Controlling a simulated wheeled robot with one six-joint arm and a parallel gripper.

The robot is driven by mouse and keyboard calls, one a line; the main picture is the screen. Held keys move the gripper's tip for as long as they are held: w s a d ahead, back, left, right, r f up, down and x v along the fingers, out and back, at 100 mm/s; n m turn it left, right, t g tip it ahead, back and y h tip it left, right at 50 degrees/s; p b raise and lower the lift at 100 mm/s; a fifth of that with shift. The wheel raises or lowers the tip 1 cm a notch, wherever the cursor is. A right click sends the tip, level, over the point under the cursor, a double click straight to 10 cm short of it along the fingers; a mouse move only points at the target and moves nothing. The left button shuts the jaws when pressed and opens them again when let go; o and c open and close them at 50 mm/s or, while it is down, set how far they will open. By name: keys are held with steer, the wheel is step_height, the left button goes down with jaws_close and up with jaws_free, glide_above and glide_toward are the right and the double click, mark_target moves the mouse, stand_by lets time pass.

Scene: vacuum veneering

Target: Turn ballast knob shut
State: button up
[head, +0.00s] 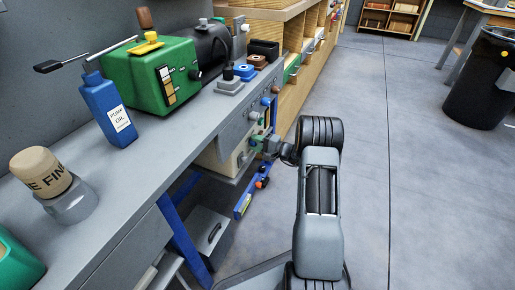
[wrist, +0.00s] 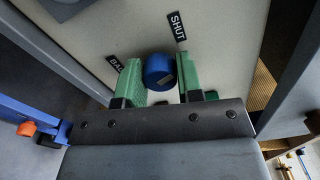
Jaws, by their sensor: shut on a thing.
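The ballast knob (wrist: 159,72) is a round blue knob on a pale panel in the wrist view. A short tan mark on its face slants slightly up to the right. A black SHUT label (wrist: 177,26) sits above it to the right. A second label starting "BA" (wrist: 115,64) is at its left, partly covered by a green finger. My gripper (wrist: 158,65) has its two green fingers closed on either side of the knob. In the head view my gripper (head: 264,145) is at the panel front under the bench, and I cannot make out the held knob there.
The bench (head: 150,165) carries a green pump (head: 140,85), a blue oil bottle (head: 108,110) and a tan-capped jar (head: 65,190). A blue rail with an orange piece (wrist: 27,129) is left in the wrist view. The floor (head: 420,190) at right is clear near me; a black bin (head: 483,80) stands farther off.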

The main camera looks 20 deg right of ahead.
steer(key=shift+n+b, duration=0.45)
steer(key=shift+n, duration=1.75)
steer(key=shift+a, duration=0.1)
steer(key=o, duration=0.9)
steer(key=p+v, duration=0.4)
steer(key=v, duration=1)
steer(key=shift+w, duration=0.1)
